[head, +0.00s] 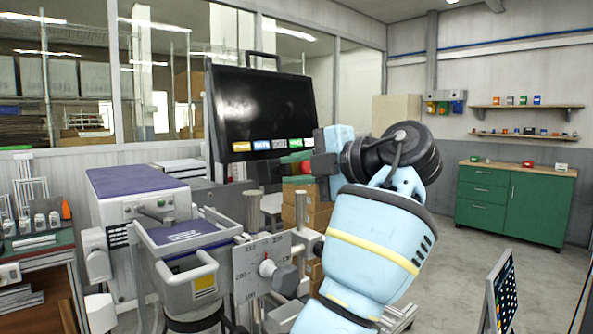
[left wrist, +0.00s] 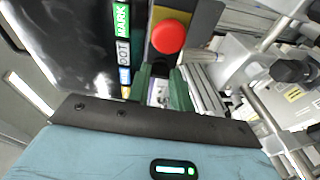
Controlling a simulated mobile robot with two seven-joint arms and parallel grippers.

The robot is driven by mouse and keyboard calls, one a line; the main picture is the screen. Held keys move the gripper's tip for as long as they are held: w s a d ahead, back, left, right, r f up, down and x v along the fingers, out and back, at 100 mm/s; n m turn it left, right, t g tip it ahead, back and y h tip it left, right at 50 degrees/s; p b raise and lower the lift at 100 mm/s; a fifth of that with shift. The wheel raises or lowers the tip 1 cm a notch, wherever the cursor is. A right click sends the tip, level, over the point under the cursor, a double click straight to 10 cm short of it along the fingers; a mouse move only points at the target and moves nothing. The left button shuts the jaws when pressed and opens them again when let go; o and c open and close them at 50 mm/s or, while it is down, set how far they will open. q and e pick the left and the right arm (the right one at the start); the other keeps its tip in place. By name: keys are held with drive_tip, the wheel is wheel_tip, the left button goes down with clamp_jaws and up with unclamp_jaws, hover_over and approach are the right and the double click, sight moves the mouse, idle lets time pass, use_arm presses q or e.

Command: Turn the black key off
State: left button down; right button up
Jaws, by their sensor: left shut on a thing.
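My left gripper (head: 297,158) reaches in from the right side of the head view, in front of the lower right of a black screen. Its green fingers also show in the left wrist view (left wrist: 162,82). They are shut on a small dark thing, the black key (left wrist: 161,68), just below a red push button (left wrist: 168,37) on a yellow and dark box (left wrist: 172,14). The key is mostly hidden by the fingers, and its angle cannot be told. The red button shows partly beside the fingers in the head view (head: 305,168). My right gripper is not in view.
The black screen (head: 262,105) with coloured labels stands close to my gripper. Below is a machine with a scale plate (head: 258,268) and a dark knob (head: 286,279). Cardboard boxes (head: 308,212) stand behind. A green cabinet (head: 515,203) is far right, with open floor before it.

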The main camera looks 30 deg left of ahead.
use_arm(q)
drive_tip(key=shift+n, duration=0.3)
idle(0.4)
drive_tip(key=c, duration=1.5)
unclamp_jaws()
